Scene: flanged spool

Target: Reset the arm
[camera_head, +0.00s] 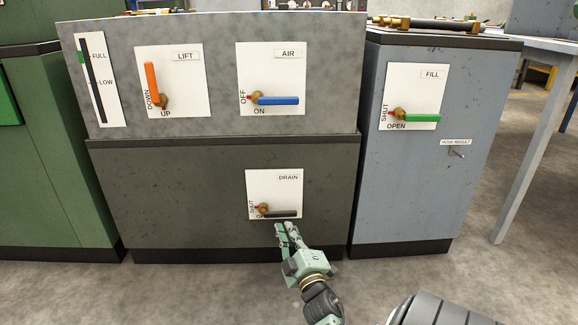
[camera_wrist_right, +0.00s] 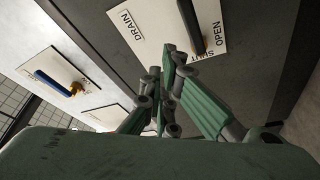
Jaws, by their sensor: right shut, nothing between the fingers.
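My right gripper (camera_head: 285,230) is shut and empty, just below the DRAIN panel (camera_head: 283,185) on the lower dark cabinet. In the right wrist view, its fingers (camera_wrist_right: 168,55) are together near the black DRAIN handle (camera_wrist_right: 190,25). I cannot tell whether they touch it. In the head view the black DRAIN handle (camera_head: 282,214) lies horizontal, pointing right from its brass pivot, over part of the lower label. My left gripper does not show in either view.
The upper panel carries an orange LIFT handle (camera_head: 151,82) pointing up and a blue AIR handle (camera_head: 278,100) pointing right. The right cabinet has a green FILL handle (camera_head: 422,118) pointing right and a small hose peg (camera_head: 458,153).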

